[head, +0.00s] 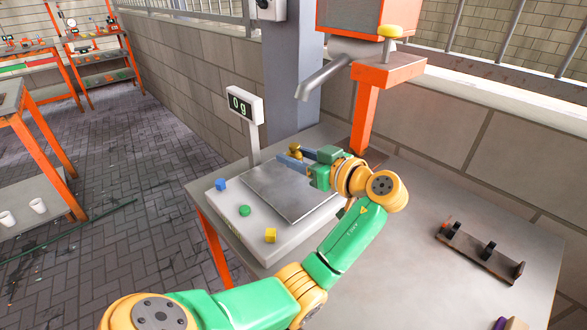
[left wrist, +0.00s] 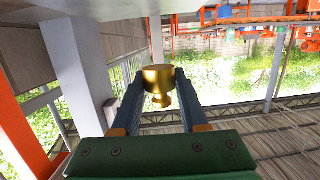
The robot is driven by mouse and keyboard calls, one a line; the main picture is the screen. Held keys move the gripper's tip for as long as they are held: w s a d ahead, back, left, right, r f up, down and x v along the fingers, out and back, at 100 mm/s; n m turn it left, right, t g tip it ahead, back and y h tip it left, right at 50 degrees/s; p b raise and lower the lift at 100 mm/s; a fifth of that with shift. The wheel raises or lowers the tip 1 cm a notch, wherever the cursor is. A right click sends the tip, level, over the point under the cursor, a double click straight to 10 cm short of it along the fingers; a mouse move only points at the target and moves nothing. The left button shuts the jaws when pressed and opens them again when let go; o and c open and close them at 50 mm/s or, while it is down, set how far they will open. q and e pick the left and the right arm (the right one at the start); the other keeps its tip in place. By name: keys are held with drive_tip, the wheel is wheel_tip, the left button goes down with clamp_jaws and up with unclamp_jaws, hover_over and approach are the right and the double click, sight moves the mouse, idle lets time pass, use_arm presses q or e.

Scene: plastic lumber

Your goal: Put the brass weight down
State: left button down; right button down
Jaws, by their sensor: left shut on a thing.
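The brass weight (head: 294,150) is between the fingertips of my left gripper (head: 291,159), above the far part of the scale's metal plate (head: 290,192). In the left wrist view the weight (left wrist: 159,78) is gold, with a wide body and a narrow knob, and my left gripper's fingers (left wrist: 159,92) are closed on its sides. The scale display (head: 240,105) reads 0 g. My right gripper is not in view.
A dark rack (head: 480,251) lies on the table (head: 420,270) at right. An orange stand with a grey spout (head: 322,78) rises behind the scale.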

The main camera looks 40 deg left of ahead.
sight(293, 180)
use_arm(q)
drive_tip(key=f, duration=0.1)
drive_tip(key=w+a+f, duration=0.1)
drive_tip(key=a+f, duration=0.1)
drive_tip(key=shift+w+a+f, duration=0.25)
drive_tip(key=shift+w+f, duration=0.1)
drive_tip(key=shift+w, duration=0.05)
wheel_tip(293, 180, down, 3)
drive_tip(key=shift+r+p, duration=0.15)
drive_tip(key=shift+p, duration=0.35)
drive_tip(key=shift+a+f, duration=0.1)
drive_tip(key=shift+f, duration=0.25)
drive_tip(key=shift+w+f, duration=0.1)
drive_tip(key=shift+c, duration=2.1)
unclamp_jaws()
drive_tip(key=b+v, duration=0.2)
drive_tip(key=v, duration=0.9)
drive_tip(key=shift+b, duration=0.4)
drive_tip(key=shift+d+r, duration=0.25)
drive_tip(key=shift+d, duration=0.35)
